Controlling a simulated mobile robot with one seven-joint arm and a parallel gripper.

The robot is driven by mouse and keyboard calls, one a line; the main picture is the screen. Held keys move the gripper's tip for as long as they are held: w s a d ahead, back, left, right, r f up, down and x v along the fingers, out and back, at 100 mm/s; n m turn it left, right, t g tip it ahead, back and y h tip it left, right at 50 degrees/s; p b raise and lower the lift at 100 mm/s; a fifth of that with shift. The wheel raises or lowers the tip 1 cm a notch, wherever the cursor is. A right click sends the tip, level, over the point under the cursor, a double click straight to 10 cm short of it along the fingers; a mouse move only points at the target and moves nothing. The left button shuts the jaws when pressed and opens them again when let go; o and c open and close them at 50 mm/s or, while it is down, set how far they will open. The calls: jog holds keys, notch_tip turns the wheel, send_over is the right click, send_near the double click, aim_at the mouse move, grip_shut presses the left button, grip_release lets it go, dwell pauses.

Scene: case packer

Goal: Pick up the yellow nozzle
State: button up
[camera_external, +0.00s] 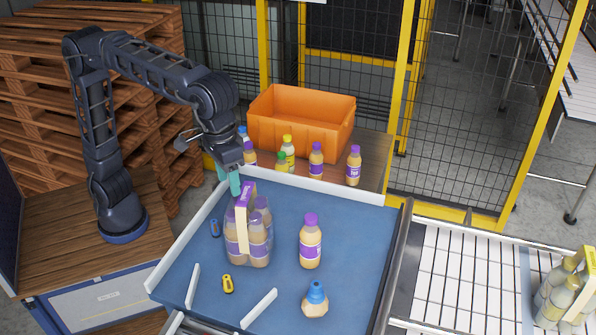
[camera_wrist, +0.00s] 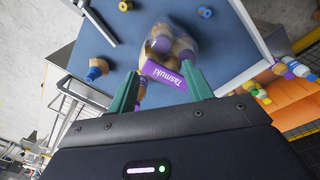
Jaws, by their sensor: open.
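The yellow nozzle (camera_external: 228,284), yellow with a dark middle, lies on the blue table near its front left. In the wrist view a small yellow piece, likely the nozzle (camera_wrist: 125,5), shows at the top edge. My gripper (camera_external: 235,184) is open, with teal fingers pointing down near the table's back left edge, behind the bottle pack (camera_external: 232,235). In the wrist view my gripper (camera_wrist: 161,72) has its fingers spread with the pack's purple top label (camera_wrist: 163,75) showing between them. The nozzle is well apart from the fingers.
A blue nozzle (camera_external: 214,227) lies left of the pack. A purple-capped bottle (camera_external: 311,243) stands right of it; a blue-capped bottle (camera_external: 315,300) is in front. White strips (camera_external: 258,308) flank the yellow nozzle. An orange crate (camera_external: 300,125) and several bottles stand behind the table.

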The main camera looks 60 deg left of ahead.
send_over(227, 277)
notch_tip(227, 277, down, 3)
notch_tip(227, 277, down, 15)
jog(key=shift+s+f, duration=0.1)
jog(key=shift+s, duration=0.05)
jog(key=shift+f, duration=3.2)
jog(key=c, duration=1.1)
jog(key=shift+r, duration=0.15)
